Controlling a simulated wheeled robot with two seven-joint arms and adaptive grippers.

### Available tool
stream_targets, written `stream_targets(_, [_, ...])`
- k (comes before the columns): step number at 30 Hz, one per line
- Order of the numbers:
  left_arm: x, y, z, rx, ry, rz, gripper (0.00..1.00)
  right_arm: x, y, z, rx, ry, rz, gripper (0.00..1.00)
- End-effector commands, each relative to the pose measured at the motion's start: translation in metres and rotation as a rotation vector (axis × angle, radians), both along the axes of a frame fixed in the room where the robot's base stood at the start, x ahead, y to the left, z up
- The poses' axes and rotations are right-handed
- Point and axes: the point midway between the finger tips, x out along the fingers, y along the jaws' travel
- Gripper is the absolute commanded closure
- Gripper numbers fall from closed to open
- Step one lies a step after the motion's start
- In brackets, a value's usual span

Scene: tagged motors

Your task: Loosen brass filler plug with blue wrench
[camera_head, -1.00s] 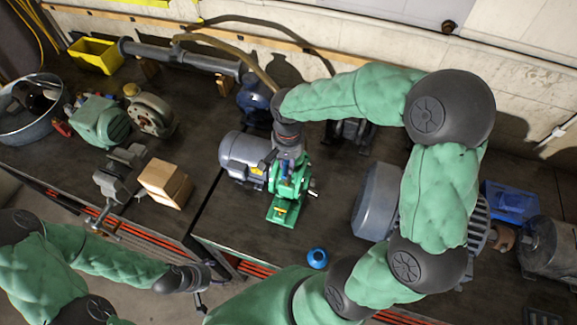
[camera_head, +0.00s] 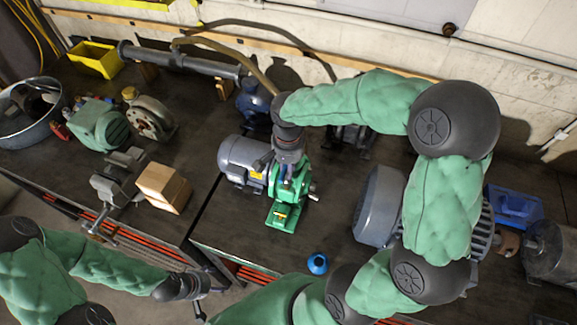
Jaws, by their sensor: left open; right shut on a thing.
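A green pump (camera_head: 284,218) is joined to a grey motor (camera_head: 240,155) in the middle of the bench. My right gripper (camera_head: 287,180) points down over the top of the pump. It is shut on a slim blue thing that I take to be the blue wrench (camera_head: 263,161), of which only a little shows beside the fingers. The brass filler plug is hidden under the gripper, so I cannot tell whether the wrench is seated on it. My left gripper (camera_head: 205,298) is open and empty, off the bench's front edge at the lower left.
A blue round object (camera_head: 318,263) sits near the front edge. A wooden block (camera_head: 164,187) and a vise (camera_head: 119,180) stand to the left. A large grey motor (camera_head: 377,205) is on the right, under my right arm. A hose (camera_head: 228,46) curves behind the pump.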

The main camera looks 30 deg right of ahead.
Motion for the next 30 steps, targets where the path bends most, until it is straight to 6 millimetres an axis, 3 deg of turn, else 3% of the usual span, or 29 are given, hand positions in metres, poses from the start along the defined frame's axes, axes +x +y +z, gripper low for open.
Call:
stream_targets(13, [0.000, 0.000, -0.016, 0.000, 0.000, 0.000, 0.27, 0.000, 0.000, -0.019, 0.000, 0.000, 0.000, 1.00])
stream_targets(20, [0.000, 0.000, -0.016, 0.000, 0.000, 0.000, 0.27, 0.000, 0.000, -0.019, 0.000, 0.000, 0.014, 1.00])
stream_targets(25, [0.000, 0.000, -0.012, 0.000, 0.000, 0.000, 0.27, 0.001, -0.001, -0.020, 0.000, 0.001, 0.133, 1.00])
stream_targets(30, [0.000, 0.000, -0.005, 0.000, 0.000, 0.000, 0.27, 0.001, -0.001, -0.021, 0.001, 0.002, 0.373, 1.00])
